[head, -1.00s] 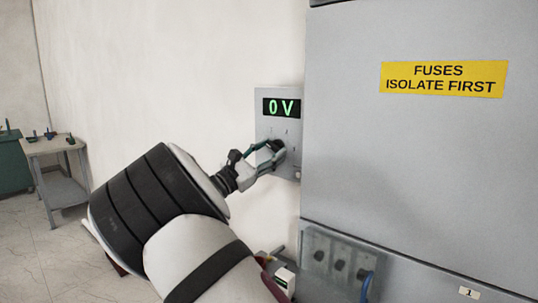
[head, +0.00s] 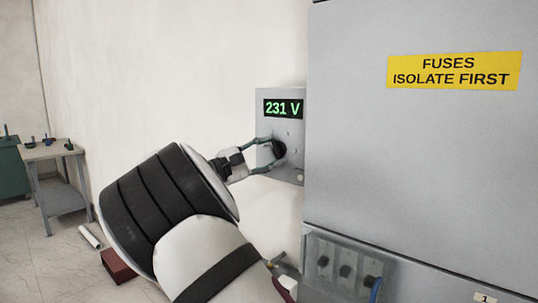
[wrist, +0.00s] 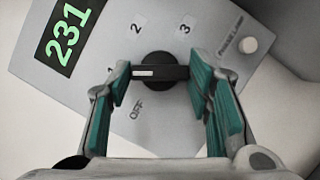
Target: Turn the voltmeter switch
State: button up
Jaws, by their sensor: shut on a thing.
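The voltmeter panel (head: 293,128) is a grey plate on the wall, with a lit display (head: 283,108) reading 231 V. Its black rotary switch (head: 280,149) sits below the display. In the wrist view the switch (wrist: 160,73) has its white mark at the left end, toward the label 1. Labels OFF, 2 and 3 also show around it. My gripper (head: 277,154) is shut on the switch, and its teal-padded fingers stand at the two ends of the knob bar in the wrist view.
A large grey cabinet (head: 400,150) with a yellow fuse warning label (head: 455,69) stands close on the right. A clear-covered fuse box (head: 345,265) is below. A work table (head: 50,152), a white tube (head: 90,237) and a dark red block (head: 118,266) are at the left.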

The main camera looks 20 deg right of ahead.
dwell(0.4)
jog(key=o, duration=1.1)
jog(key=shift+o, duration=0.2)
jog(key=v, duration=1.2)
